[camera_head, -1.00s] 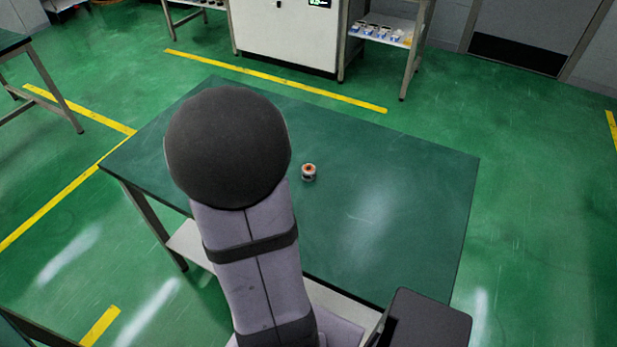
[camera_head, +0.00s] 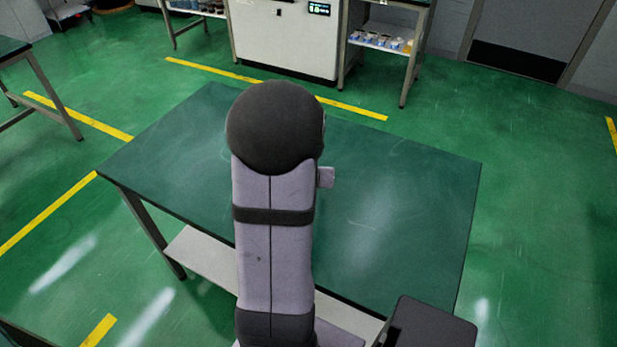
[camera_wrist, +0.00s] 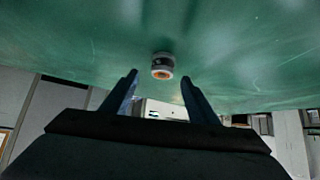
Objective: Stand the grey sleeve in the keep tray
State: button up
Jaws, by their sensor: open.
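In the wrist view, a small round part (camera_wrist: 162,66) sits on the green tabletop. It has a dark band, a pale grey rim and an orange centre. It may be the grey sleeve, but I cannot tell for sure. My gripper (camera_wrist: 159,84) is open and empty, its two dark fingers apart. The part shows in the gap between the fingertips, beyond them and not touched. In the head view my arm hides the part and my fingers. I cannot make out a keep tray in either view.
The green table (camera_head: 410,200) is bare to the right of my arm and on its left side. Behind it stand a white cabinet (camera_head: 285,40) with a lit display and a shelf rack (camera_head: 380,42) holding small items. Yellow lines mark the green floor.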

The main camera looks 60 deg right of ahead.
jog(key=shift+w+d+f, duration=0.1)
jog(key=shift+f, duration=0.05)
jog(key=shift+p+x, duration=0.5)
jog(key=shift+x, duration=2)
jog(key=shift+w, duration=0.15)
jog(key=shift+c, duration=0.2)
jog(key=c, duration=1.2)
notch_tip(320, 180, up, 10)
jog(key=shift+r, duration=0.1)
